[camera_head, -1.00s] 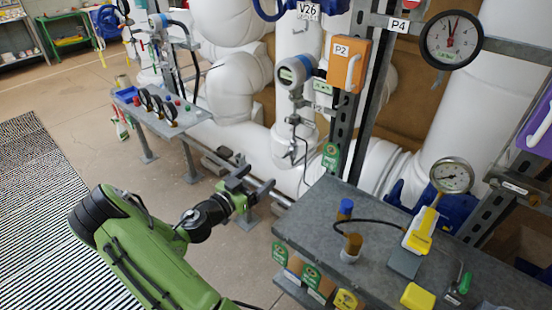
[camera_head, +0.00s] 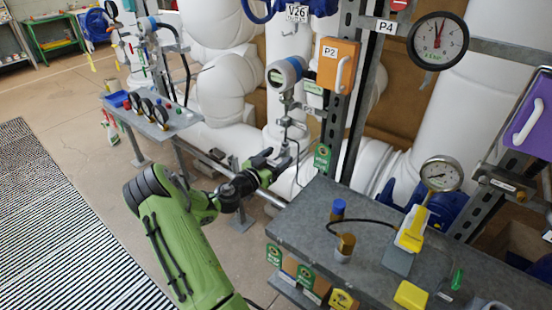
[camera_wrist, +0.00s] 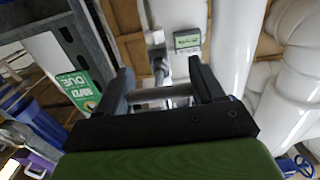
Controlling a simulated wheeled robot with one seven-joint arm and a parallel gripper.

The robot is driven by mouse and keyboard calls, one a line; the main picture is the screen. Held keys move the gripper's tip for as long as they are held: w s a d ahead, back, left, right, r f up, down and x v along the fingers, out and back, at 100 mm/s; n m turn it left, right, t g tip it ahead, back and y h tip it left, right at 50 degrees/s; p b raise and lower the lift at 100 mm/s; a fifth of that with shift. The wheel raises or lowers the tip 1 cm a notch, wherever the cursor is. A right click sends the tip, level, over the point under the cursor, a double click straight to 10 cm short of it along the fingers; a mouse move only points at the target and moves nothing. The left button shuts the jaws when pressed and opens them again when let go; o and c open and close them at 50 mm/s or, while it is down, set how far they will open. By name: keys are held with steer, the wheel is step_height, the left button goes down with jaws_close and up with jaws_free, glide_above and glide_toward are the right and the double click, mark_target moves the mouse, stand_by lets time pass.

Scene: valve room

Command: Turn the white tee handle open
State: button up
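A pale crossbar, which looks like the white tee handle (camera_wrist: 160,92), lies crosswise between the fingers of my gripper (camera_wrist: 161,76) in the wrist view. A grey stem rises behind it toward a small labelled plate. The fingers stand wide apart, one at each end of the bar; I cannot tell whether they touch it. In the head view my gripper (camera_head: 276,158) is at the small fitting below the grey-and-blue transmitter (camera_head: 286,73), and it hides most of the handle there.
A grey bench (camera_head: 300,215) with a yellow gauge pump (camera_head: 411,232) stands right of my arm. An orange box (camera_head: 338,66) marked P2 hangs on a post. Thick white pipes (camera_head: 228,85) stand behind.

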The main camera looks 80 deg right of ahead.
steer(key=c, duration=0.6)
steer(key=shift+n, duration=0.3)
steer(key=n+b, duration=0.1)
steer(key=n, duration=0.1)
steer(key=shift+n, duration=0.4)
steer(key=n, duration=0.3)
steer(key=shift+w+n, duration=0.1)
steer(key=shift+n, duration=0.3)
steer(key=n+p, duration=0.1)
steer(key=n, duration=0.5)
steer(key=shift+w+r, duration=0.1)
steer(key=shift+n+p, duration=1.15)
steer(key=shift+n, duration=1.25)
